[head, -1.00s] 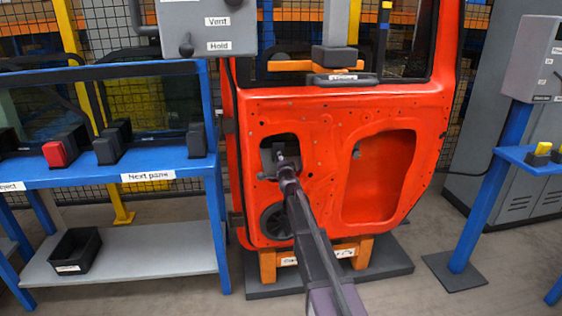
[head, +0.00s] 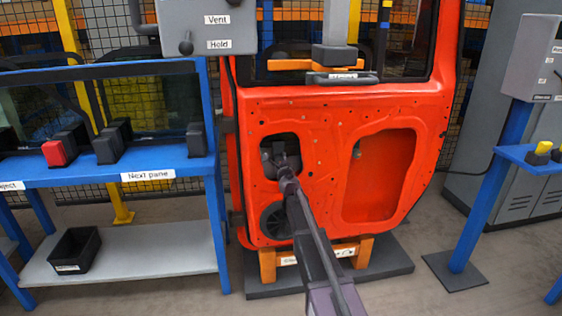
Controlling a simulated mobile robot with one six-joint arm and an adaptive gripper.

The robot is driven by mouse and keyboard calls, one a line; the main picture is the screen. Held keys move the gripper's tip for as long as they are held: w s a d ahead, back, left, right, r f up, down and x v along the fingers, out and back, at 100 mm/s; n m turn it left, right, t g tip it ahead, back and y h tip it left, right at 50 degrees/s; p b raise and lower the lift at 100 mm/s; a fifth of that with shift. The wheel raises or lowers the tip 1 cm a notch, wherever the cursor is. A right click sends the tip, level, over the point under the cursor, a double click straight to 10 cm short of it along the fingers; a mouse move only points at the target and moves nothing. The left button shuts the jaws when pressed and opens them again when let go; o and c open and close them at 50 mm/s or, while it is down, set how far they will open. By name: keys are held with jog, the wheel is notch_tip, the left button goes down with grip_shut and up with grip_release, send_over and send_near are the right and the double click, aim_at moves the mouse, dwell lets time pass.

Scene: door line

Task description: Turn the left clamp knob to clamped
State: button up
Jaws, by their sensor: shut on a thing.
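The red door panel (head: 322,190) stands upright on a stand in the middle. My gripper (head: 280,160) reaches into the panel's upper left opening. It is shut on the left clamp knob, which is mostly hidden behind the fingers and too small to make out. A small grey part (head: 268,152) shows inside the opening beside my gripper. The knob's turn position and any marks for clamped cannot be read.
A blue bench (head: 90,178) with dark blocks and a red block (head: 55,152) stands at the left. A grey control box (head: 208,30) hangs above. A blue post (head: 483,215) with a console stands at the right.

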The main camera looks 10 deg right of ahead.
jog(key=shift+w+m, duration=0.1)
jog(key=shift+m, duration=0.5)
jog(key=o, duration=1.2)
jog(key=shift+c, duration=0.2)
jog(key=shift+s, duration=0.2)
jog(key=s, duration=1.1)
jog(key=shift+s, duration=0.4)
